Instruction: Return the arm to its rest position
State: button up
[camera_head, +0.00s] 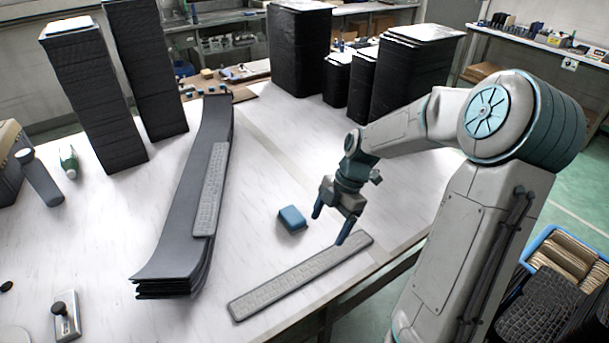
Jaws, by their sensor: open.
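My arm reaches in from the right over the white table (130,205). My gripper (331,226) is open, its two fingers pointing down, with nothing seen between them. It hangs near the far right end of a long grey textured panel (295,279) that lies on the table near its front edge. I cannot tell whether a fingertip touches the panel. A small blue block (292,219) sits on the table just left of my gripper.
A stack of long curved dark panels (185,215) lies left of centre, with another grey textured strip (209,190) on it. Tall black stacks (95,95) stand at the back left, more (412,75) at the back right. A blue crate (541,243) is at lower right.

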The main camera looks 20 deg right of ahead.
jog(key=s+a+r+m+t+h, duration=0.2)
jog(key=s+a+r+m, duration=0.1)
jog(key=s+r+m, duration=0.3)
jog(key=s+a+r+m+t+h, duration=0.2)
jog(key=s+r+m, duration=0.4)
jog(key=s+m, duration=0.4)
jog(key=a+m, duration=0.1)
jog(key=m, duration=0.4)
jog(key=shift+m, duration=0.3)
jog(key=shift+r, duration=0.1)
